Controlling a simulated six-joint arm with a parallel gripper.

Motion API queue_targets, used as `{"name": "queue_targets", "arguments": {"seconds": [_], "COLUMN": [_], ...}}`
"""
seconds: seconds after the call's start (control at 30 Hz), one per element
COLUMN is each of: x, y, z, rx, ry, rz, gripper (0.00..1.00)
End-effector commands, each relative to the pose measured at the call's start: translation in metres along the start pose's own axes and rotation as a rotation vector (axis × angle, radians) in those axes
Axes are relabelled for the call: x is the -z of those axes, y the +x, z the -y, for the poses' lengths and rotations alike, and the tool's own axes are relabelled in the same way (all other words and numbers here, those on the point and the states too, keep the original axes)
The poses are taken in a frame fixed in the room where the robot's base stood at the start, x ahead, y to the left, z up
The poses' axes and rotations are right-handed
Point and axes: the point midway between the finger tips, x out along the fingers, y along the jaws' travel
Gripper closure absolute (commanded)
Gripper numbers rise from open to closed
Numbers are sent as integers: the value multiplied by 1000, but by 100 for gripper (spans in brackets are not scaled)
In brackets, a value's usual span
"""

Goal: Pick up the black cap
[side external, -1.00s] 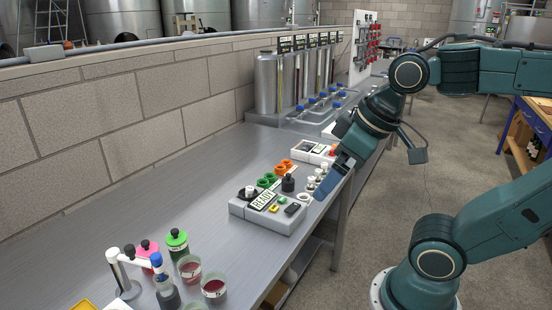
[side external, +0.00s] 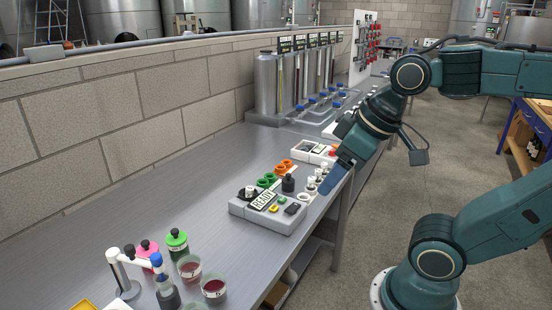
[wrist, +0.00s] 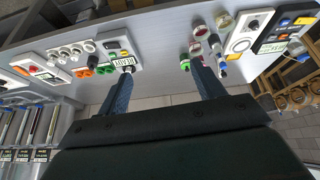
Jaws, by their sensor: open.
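A small black capped piece (side external: 288,184), which looks like the black cap, stands upright by the grey READY unit (side external: 240,212) in the side external view. It lies close to the green and orange rings.
Green rings (side external: 267,180), orange rings (side external: 284,166) and several white-topped vials (side external: 311,183) crowd around the unit. Cups of red liquid (side external: 214,288) stand at the front left. The bench (side external: 180,205) is clear between them and the wall.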

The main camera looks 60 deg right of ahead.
Motion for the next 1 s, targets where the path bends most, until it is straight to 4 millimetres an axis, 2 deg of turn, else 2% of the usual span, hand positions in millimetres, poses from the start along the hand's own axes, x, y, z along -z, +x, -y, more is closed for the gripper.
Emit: {"name": "queue_targets", "arguments": {"seconds": [0.27,0.47,0.7,1.0], "x": [48,88,130,170], "y": [3,13,34,74], "z": [-21,-45,-81,-136], "rx": [-21,-22,-5,45], "ry": [-177,-337,-524,-757], "rz": [64,121,187,264], "gripper": [32,32,32,32]}}
